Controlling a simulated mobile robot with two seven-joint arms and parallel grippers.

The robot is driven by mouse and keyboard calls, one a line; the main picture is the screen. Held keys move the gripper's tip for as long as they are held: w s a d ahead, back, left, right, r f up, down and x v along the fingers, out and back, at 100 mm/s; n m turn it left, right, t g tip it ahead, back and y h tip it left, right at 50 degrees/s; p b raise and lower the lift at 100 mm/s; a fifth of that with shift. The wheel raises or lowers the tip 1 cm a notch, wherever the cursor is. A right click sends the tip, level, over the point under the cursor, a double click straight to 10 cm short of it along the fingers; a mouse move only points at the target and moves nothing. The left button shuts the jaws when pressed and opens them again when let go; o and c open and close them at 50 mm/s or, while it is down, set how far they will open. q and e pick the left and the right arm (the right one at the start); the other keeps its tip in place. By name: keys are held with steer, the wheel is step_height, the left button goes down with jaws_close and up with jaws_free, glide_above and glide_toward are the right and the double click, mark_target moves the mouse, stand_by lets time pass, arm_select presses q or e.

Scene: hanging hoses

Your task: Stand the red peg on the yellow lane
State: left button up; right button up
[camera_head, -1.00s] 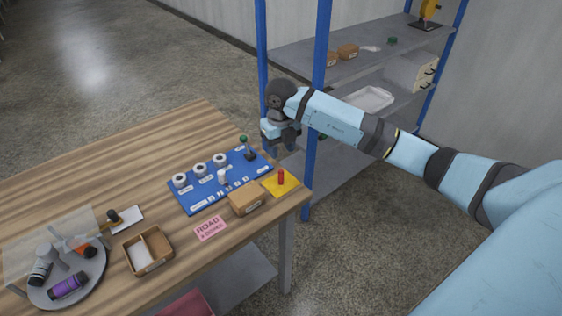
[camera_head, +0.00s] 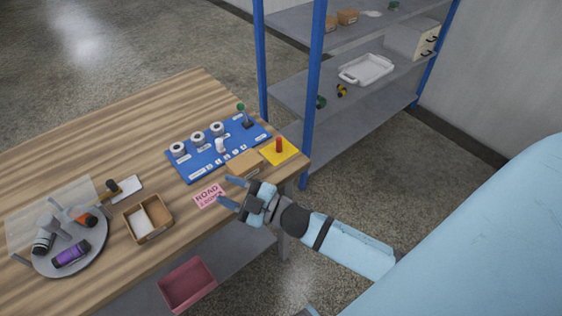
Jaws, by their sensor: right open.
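The red peg (camera_head: 279,146) stands upright on the yellow lane (camera_head: 287,156), a flat yellow square near the right corner of the wooden table. My right gripper (camera_head: 226,190) is open and empty. It is at the table's front edge, left of and nearer than the peg, beside the pink card, with its fingers pointing left. It is apart from the peg. My left gripper is not in view.
A brown box (camera_head: 245,164) stands just left of the yellow lane, by a blue board (camera_head: 200,164) with white rolls. A pink card (camera_head: 208,195), a divided wooden tray (camera_head: 148,237) and a grey turntable (camera_head: 98,255) lie further left. A blue-posted shelf (camera_head: 312,95) stands behind.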

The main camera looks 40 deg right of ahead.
steer(key=s+d+f+m+g+h, duration=0.1)
steer(key=s+f+m+g+h, duration=0.2)
steer(key=s+f+m, duration=0.3)
steer(key=s+d+f+m+g+h, duration=0.2)
steer(key=s+f+m+h, duration=0.3)
steer(key=s+f, duration=0.3)
step_height(320, 180, down, 2)
steer(key=shift+s+d+f+m+g+h, duration=0.1)
steer(key=shift+s+d+m+g+h, duration=0.15)
steer(key=shift+m+g, duration=0.35)
arm_select(q)
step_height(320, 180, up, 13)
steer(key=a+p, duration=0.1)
steer(key=p, duration=1.3)
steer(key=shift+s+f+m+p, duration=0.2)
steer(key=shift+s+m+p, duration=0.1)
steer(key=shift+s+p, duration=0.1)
arm_select(e)
step_height(320, 180, up, 12)
steer(key=d, duration=0.1)
steer(key=shift+s+r+n, duration=0.25)
steer(key=shift+s+n, duration=0.05)
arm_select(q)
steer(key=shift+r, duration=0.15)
arm_select(e)
steer(key=shift+w+r, duration=0.1)
steer(key=shift+r, duration=0.25)
